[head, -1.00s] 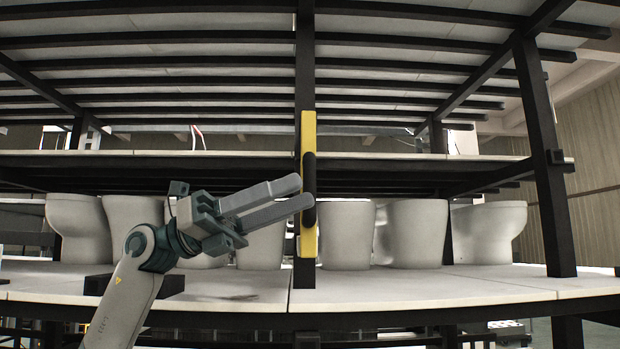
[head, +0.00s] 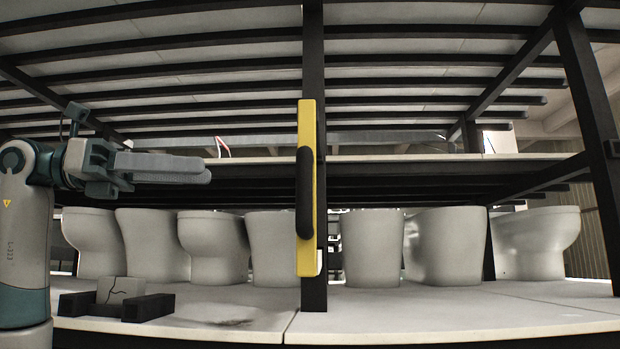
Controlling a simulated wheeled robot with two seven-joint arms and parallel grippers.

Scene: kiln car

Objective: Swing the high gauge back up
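The high gauge (head: 306,114) is a yellow upright bar with a black handle (head: 304,192) on it. It hangs vertically against the black centre post of the kiln car, crossing the level of the middle shelf. My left gripper (head: 208,170) is to the left of the gauge at about the height of the middle shelf, pointing right and apart from the gauge. Its two fingers overlap in this view, so their gap is hidden. Nothing shows held between them. My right gripper is not in view.
Several white toilet bowls (head: 370,245) stand on the lower deck (head: 400,315). At the left front a cracked grey block (head: 119,290) sits between black bars (head: 147,307). Black posts (head: 590,110) and the middle shelf (head: 450,158) frame the space. The deck front near the centre is clear.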

